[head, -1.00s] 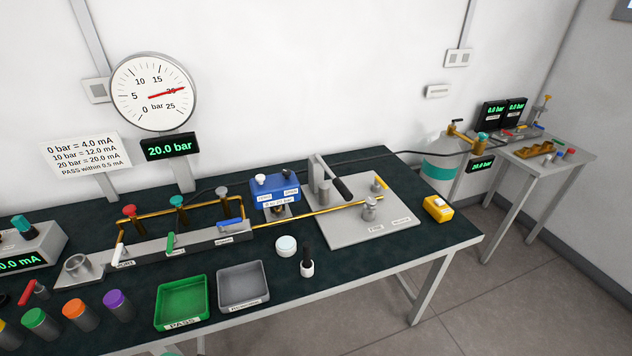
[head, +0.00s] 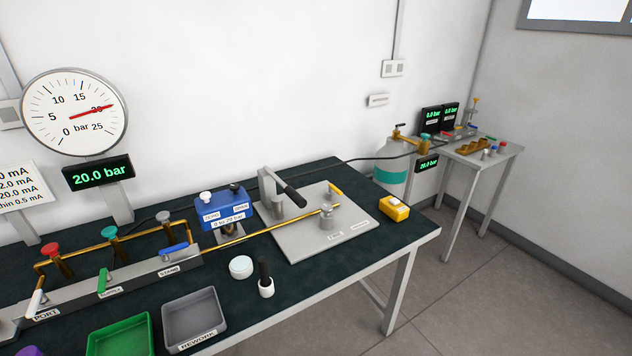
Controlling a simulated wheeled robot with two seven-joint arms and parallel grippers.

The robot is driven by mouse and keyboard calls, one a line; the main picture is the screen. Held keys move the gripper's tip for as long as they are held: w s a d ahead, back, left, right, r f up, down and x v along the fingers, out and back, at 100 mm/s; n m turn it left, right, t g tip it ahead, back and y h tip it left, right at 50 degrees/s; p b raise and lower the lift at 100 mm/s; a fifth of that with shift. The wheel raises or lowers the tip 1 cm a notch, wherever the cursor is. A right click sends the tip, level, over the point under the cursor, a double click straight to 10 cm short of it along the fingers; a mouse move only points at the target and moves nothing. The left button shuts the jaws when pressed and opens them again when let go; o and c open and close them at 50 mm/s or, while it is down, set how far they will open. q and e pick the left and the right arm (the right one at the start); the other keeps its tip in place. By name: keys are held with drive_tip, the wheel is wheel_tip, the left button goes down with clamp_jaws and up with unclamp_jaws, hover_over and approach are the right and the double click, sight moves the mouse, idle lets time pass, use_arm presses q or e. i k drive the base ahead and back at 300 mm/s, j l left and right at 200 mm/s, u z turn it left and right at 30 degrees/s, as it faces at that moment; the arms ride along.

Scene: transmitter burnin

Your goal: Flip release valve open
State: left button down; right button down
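The hand pump stands on a grey plate (head: 300,246) at the right end of the dark bench. It has a black-handled lever (head: 289,193). A small yellow lever (head: 335,189) sits at the plate's back right and looks like the release valve handle. Labels on the plate's front are too small to read surely. A grey knobbed fitting (head: 330,213) stands in front of the yellow lever, at the end of the brass pipe (head: 265,233). The round gauge (head: 75,112) points near 20, and the display (head: 98,173) reads 20.0 bar. Neither gripper is in view.
A manifold (head: 130,283) with white, green and blue levers lies at left. A blue transmitter (head: 221,210), white jar (head: 241,267), black-capped bottle (head: 266,282), green tray (head: 92,343), grey tray (head: 168,335) and yellow box (head: 393,208) occupy the bench. A side table (head: 500,153) stands far right.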

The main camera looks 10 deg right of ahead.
sight(330, 187)
drive_tip(key=l+u, duration=0.2)
drive_tip(key=l, duration=0.3)
drive_tip(key=l+u, duration=0.2)
drive_tip(key=l, duration=0.25)
drive_tip(key=k+l+u, duration=0.15)
drive_tip(key=l, duration=0.35)
drive_tip(key=l+u, duration=0.2)
drive_tip(key=l, duration=0.25)
drive_tip(key=k, duration=0.05)
